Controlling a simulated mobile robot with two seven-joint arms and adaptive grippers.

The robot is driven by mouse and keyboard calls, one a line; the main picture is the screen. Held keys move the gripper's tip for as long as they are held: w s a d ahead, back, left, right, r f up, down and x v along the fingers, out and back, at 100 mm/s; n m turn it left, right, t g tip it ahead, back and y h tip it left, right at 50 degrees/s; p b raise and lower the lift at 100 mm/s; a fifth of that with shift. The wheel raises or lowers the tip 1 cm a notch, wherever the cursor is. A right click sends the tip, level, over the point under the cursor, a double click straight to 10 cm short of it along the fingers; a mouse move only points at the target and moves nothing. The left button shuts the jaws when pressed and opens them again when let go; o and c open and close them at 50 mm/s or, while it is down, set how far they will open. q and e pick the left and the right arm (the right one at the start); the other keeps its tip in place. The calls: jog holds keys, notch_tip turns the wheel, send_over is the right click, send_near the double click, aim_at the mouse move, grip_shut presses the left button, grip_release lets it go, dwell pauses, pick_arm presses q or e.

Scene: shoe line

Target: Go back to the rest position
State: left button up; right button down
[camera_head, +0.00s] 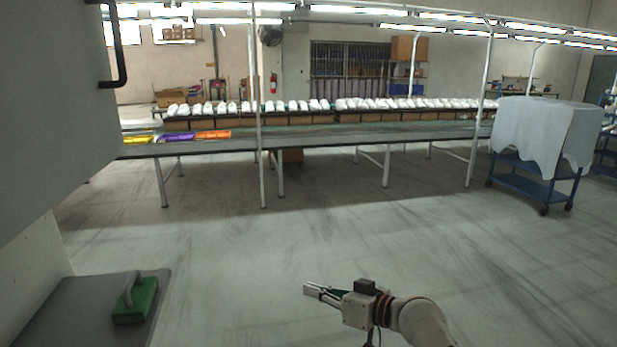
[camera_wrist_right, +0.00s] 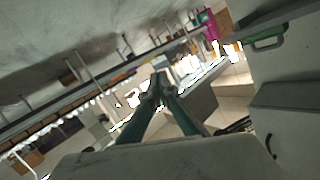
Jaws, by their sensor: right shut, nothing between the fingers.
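My right gripper (camera_head: 318,293) is at the bottom middle of the head view, its arm coming in from the lower right. It points left over open floor and touches nothing. The right wrist view shows its two fingers (camera_wrist_right: 158,88) closed together at the tips, with nothing between them. My left gripper does not show in either view.
A grey surface (camera_head: 75,312) with a green block with a handle (camera_head: 135,300) is at the lower left. A long line table (camera_head: 330,135) with white shoes (camera_head: 390,103) runs across the back. A blue cart (camera_head: 525,185) under a white cloth (camera_head: 535,130) stands right. The middle floor is clear.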

jog(key=s+d+f+m+h, duration=0.1)
jog(key=s+d+f+h, duration=0.1)
jog(key=s+d+f, duration=0.3)
jog(key=s+d+f+m+t+h+p, duration=0.15)
jog(key=s+f, duration=0.25)
jog(key=f, duration=0.4)
jog(key=s+d+f+m+h, duration=0.1)
jog(key=s+d+f+h, duration=0.1)
jog(key=s+d+f, duration=0.3)
jog(key=s+d+f+h, duration=0.2)
jog(key=s+d+f, duration=0.1)
jog(key=s, duration=0.7)
jog(key=s+d+f+h+p, duration=0.1)
jog(key=s+d+f, duration=0.3)
jog(key=s, duration=0.6)
jog(key=shift+s+d+f+n+h, duration=0.25)
jog(key=shift+f+n+h, duration=0.25)
jog(key=shift+f, duration=0.35)
